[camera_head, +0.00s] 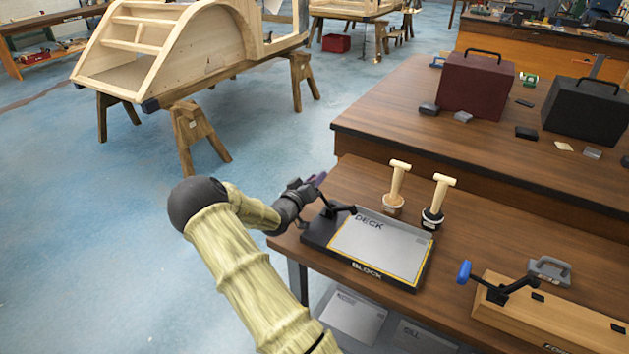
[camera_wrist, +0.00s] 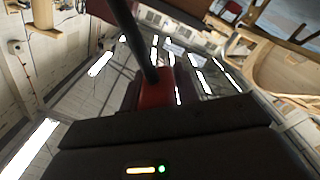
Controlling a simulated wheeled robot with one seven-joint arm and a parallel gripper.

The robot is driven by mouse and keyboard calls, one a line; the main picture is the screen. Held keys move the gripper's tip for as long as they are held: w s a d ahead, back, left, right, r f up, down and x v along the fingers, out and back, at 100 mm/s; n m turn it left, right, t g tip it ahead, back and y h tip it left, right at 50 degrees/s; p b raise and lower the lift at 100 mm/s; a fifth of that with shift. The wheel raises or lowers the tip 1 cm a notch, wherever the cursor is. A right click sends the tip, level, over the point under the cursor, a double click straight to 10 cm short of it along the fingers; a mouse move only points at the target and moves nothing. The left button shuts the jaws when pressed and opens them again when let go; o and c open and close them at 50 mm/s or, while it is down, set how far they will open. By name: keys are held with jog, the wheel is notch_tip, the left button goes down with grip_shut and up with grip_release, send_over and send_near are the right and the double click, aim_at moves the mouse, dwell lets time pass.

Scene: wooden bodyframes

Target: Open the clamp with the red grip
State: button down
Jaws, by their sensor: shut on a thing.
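A dark clamp (camera_head: 334,209) is mounted at the left back corner of a black block holding a grey sheet marked DECK (camera_head: 380,245). Its lever slants up and left toward my gripper (camera_head: 314,182). In the wrist view the red grip (camera_wrist: 156,88) sits at the end of a black lever bar (camera_wrist: 136,38). My gripper is shut on this red grip above the left edge of the bench. In the head view my gripper hides the grip. The clamp's black arm reaches right to the sheet's upper left corner; whether it touches the sheet I cannot tell.
Two pale wooden-handled tools (camera_head: 397,183) (camera_head: 437,198) stand just behind the sheet. A second clamp with a blue grip (camera_head: 464,272) sits on a wooden fixture (camera_head: 545,318) at the right. A higher bench (camera_head: 440,140) with toolboxes lies behind. Open blue floor (camera_head: 90,250) is to the left.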

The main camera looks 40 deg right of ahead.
jog(key=shift+a+f, duration=0.15)
jog(key=shift+f, duration=0.2)
jog(key=c, duration=1.1)
grip_release()
jog(key=shift+r, duration=0.1)
jog(key=b+v, duration=0.1)
jog(key=v, duration=1.6)
jog(key=shift+a, duration=0.15)
